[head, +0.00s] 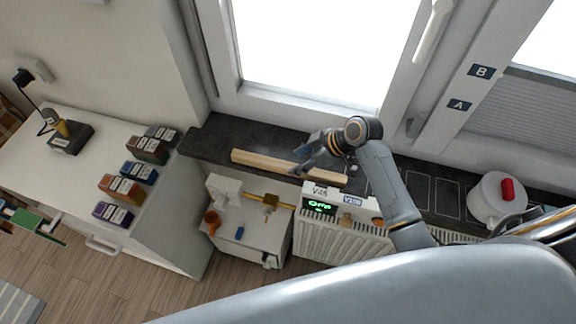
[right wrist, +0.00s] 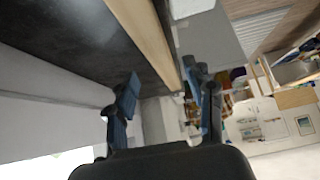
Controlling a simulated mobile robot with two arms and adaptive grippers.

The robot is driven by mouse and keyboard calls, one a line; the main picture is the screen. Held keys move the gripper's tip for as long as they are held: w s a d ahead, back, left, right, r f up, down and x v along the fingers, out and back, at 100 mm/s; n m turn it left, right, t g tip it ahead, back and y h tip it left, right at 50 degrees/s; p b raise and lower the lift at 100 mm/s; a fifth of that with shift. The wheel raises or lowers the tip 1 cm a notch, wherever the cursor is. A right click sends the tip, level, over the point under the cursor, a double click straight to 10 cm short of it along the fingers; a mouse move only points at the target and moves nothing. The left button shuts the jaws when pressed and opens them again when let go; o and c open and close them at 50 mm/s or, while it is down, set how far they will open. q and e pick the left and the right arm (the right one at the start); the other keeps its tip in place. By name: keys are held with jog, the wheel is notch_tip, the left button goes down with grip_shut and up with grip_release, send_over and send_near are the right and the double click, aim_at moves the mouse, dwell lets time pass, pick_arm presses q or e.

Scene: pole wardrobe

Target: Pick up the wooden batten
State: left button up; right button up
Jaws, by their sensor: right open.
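The wooden batten (head: 268,164) is a long pale bar lying on the dark window sill (head: 212,139), along its front edge, in the head view. My right gripper (head: 304,160) is over the batten, right of its middle, with its fingers apart. In the right wrist view the batten (right wrist: 150,38) runs along the sill edge toward the space between the open blue fingertips (right wrist: 168,92). I cannot tell whether a finger touches it. Part of the batten is hidden behind the gripper in the head view. My left gripper is not in view.
A radiator (head: 335,243) with a labelled box (head: 320,206) on it stands below the sill. A white pot (head: 493,198) with a red knob is at the right. A small white cabinet (head: 252,237) stands below the batten's left part. Several coloured boxes (head: 120,189) sit on the left counter.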

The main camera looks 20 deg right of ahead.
aim_at(288, 165)
jog(key=shift+a+f, duration=0.15)
jog(key=p+x, duration=0.2)
jog(key=x, duration=0.2)
jog(key=shift+a+f, duration=0.1)
jog(key=shift+w+a+f, duration=0.15)
jog(key=shift+w+f, duration=0.05)
jog(key=shift+f, duration=0.1)
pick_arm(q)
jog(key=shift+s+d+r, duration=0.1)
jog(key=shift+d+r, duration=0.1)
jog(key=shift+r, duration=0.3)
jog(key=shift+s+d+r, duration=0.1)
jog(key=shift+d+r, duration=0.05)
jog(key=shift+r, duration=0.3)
pick_arm(e)
grip_shut()
